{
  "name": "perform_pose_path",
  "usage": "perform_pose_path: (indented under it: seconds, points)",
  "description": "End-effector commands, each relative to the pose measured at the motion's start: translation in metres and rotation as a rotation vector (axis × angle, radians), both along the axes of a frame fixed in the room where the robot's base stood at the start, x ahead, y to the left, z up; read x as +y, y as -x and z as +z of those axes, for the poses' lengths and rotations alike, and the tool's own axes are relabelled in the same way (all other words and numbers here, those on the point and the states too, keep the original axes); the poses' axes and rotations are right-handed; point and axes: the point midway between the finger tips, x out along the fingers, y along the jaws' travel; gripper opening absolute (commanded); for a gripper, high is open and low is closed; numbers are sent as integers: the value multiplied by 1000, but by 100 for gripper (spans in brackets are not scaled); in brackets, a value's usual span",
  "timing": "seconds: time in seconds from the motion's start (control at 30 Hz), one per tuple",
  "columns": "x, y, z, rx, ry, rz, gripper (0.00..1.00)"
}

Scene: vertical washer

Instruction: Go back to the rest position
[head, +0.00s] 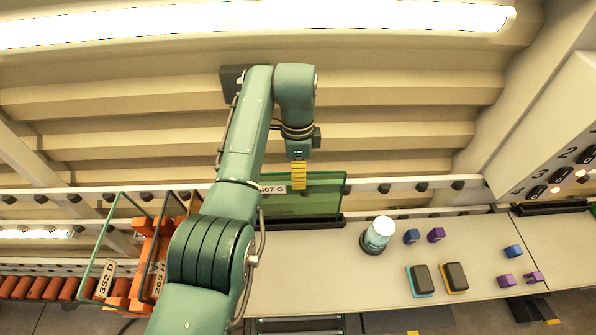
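My gripper (299,176) is the yellow end of my green arm. It hangs pointing down in the upper middle of the head view, in front of a green translucent panel (318,196) at the back of the table. I see the gripper too small and edge-on to tell whether its fingers are open or shut. I see no object hanging from it. My arm is raised and bent, with its elbow high in front of the corrugated wall.
A white-lidded jar (378,234), several small blue and purple blocks (411,236) and two dark pads (454,277) are on the pale table (330,268). Orange racks (150,262) stand left. A panel with dials (565,160) is at right.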

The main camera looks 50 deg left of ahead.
Motion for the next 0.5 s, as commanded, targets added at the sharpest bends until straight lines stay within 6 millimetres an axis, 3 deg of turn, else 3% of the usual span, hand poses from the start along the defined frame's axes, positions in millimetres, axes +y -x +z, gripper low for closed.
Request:
perform_pose_path:
  seconds: [0.23,0.5]
  points:
    - [5,-4,50,-3,-2,0,55]
    - [7,-6,70,-1,-1,0,55]
